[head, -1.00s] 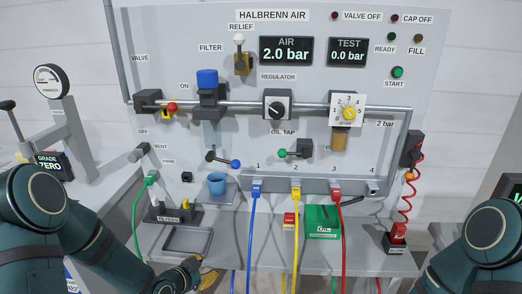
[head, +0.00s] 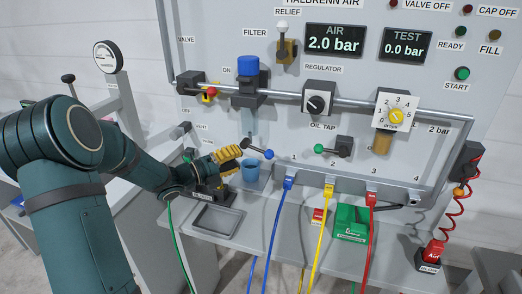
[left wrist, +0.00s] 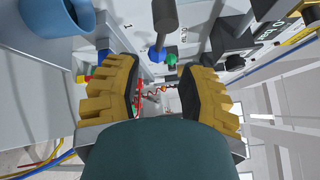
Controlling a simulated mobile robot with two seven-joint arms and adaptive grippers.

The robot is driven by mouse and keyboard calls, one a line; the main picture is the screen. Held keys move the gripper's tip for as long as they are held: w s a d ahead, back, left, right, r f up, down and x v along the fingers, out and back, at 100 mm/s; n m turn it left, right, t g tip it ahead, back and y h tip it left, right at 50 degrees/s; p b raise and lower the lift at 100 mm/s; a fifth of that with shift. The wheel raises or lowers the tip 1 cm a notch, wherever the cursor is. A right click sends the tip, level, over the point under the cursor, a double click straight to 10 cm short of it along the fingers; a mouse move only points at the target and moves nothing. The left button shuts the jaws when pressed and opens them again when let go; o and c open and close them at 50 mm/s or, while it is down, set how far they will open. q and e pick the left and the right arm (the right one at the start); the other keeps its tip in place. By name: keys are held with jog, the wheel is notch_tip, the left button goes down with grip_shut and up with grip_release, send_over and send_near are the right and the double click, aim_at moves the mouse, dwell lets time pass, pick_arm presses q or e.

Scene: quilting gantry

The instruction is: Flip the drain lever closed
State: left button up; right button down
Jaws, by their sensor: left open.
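The drain lever, a dark rod with a blue ball end (head: 268,154), sits below the filter (head: 248,88) and slants down to the right. My left gripper (head: 232,155) has yellow fingers and is just left of the lever, near its pivot end, apart from the ball. In the left wrist view the gripper (left wrist: 156,95) is open with nothing between its fingers. A dark cylinder and a blue ball (left wrist: 157,55), which looks like the lever's end, show beyond the fingertips. My right gripper is not in view.
A blue cup (head: 251,171) stands just below the lever and close to the gripper. The oil tap with a green ball (head: 319,149) is to the right. Blue, yellow and red hoses hang from the manifold (head: 345,184). An empty grey tray (head: 217,221) lies on the bench.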

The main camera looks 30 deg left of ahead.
aim_at(257, 150)
pick_arm(q)
jog(key=x, duration=0.8)
jog(key=shift+w+d, duration=0.1)
jog(key=shift+w, duration=0.15)
jog(key=shift+c, duration=0.4)
grip_shut()
